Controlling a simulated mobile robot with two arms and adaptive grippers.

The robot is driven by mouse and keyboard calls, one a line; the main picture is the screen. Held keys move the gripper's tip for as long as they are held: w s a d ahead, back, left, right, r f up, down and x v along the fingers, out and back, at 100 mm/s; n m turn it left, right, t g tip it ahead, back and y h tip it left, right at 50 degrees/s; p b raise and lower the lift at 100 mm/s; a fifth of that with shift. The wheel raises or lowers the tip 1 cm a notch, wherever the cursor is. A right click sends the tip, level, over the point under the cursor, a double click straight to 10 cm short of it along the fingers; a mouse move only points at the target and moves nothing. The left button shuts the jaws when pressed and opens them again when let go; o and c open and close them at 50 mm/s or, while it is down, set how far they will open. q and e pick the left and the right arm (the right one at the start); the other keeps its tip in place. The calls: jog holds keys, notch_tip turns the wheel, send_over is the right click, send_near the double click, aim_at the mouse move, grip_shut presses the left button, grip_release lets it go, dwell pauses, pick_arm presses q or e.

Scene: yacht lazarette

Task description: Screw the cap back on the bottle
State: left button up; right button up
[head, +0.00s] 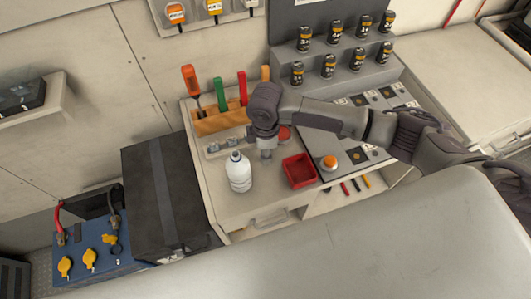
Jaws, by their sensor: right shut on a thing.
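The white bottle (240,176) stands upright on the bench, left of centre. Its neck is bare, with a dark opening at the top. My right gripper (266,154) points down just to the right of the bottle's neck, apart from it. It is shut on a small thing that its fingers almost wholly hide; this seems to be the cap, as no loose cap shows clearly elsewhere. My left gripper is not in view.
A red tray (299,171) and an orange button (329,162) are right of the gripper. A wooden tool rack (220,123) stands behind the bottle. A black case (166,195) is at left. Several cans stand on grey steps (345,72) at the back.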

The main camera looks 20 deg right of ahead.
jog(key=r, duration=0.2)
jog(key=s+r+b, duration=0.1)
jog(key=r, duration=0.1)
jog(key=shift+d, duration=0.2)
jog(key=s+d+r+b, duration=0.1)
jog(key=s+d+r, duration=0.1)
jog(key=s+r, duration=0.4)
jog(key=s, duration=0.4)
jog(key=shift+d+r, duration=0.2)
jog(key=shift+d, duration=0.2)
jog(key=shift+s, duration=0.1)
